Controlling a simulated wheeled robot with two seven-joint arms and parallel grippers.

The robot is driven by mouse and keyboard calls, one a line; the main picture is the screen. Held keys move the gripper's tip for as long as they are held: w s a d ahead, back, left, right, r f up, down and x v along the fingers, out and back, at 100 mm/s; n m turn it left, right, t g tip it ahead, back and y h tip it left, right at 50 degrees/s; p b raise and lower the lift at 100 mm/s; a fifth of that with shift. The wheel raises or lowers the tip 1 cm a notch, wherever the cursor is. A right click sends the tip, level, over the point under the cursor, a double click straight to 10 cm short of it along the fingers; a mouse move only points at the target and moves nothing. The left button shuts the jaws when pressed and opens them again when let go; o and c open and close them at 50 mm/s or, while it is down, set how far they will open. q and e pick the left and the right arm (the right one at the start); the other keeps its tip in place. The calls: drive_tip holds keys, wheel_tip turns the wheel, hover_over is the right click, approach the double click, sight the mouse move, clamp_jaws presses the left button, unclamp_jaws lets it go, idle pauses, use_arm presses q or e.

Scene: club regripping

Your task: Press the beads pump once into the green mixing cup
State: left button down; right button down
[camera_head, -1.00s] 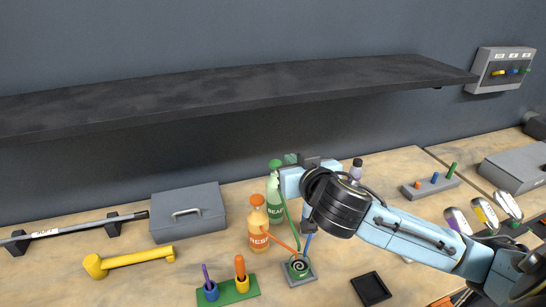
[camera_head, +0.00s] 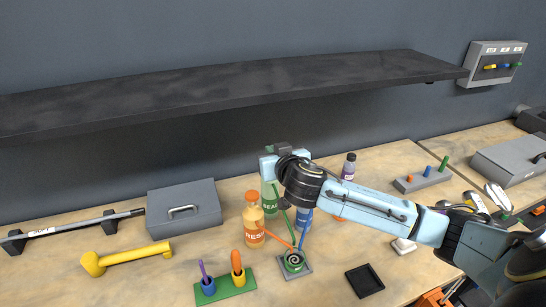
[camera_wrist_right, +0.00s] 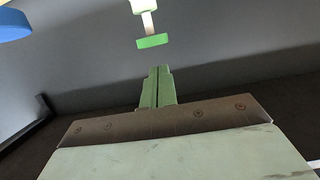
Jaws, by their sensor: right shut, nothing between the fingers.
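The green beads bottle (camera_head: 270,196) stands behind the orange resin bottle (camera_head: 254,222) in the head view. Its pump head is hidden there by my right gripper (camera_head: 268,166), which is over the bottle's top. In the right wrist view my right fingers (camera_wrist_right: 158,85) are shut and empty. My left gripper is out of view.
A blue bottle (camera_head: 304,218) stands close on the right, partly behind my arm; blue shows in the wrist view's corner (camera_wrist_right: 14,24). A dark shelf (camera_head: 230,92) spans the wall above. A grey box (camera_head: 184,206) and a yellow tool (camera_head: 125,257) lie to the left.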

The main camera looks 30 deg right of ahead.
drive_tip(key=shift+f, duration=0.95)
drive_tip(key=shift+a+f+b, duration=0.1)
drive_tip(key=shift+f+b, duration=0.4)
drive_tip(key=shift+f, duration=0.2)
drive_tip(key=shift+s+f+b, duration=0.1)
drive_tip(key=shift+f+b, duration=0.2)
drive_tip(key=shift+f, duration=0.15)
